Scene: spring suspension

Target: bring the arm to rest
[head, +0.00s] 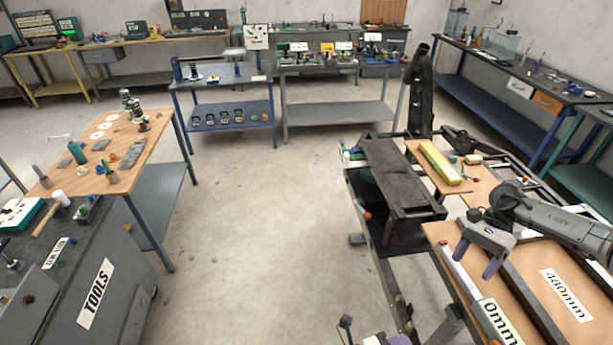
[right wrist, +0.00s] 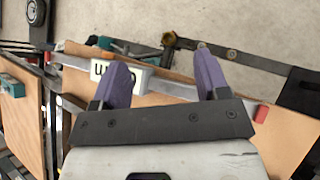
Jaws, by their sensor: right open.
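My right arm (head: 555,222) comes in from the right in the head view. Its grey gripper (head: 477,262) with purple fingertips hangs over the wooden-topped bench at the lower right. In the right wrist view the same gripper (right wrist: 165,80) has its two purple fingers wide apart, with nothing held between them. A grey bar with a white "0mm" label (head: 496,322) lies below it; the bar also shows behind the fingers in the wrist view (right wrist: 180,90).
A "480mm" label (head: 566,295) is on the bench by a dark rail. A dark metal stand (head: 400,180) and a board with a yellow block (head: 440,164) are beyond it. A tool table (head: 100,140) is at left. The floor (head: 270,230) between is clear.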

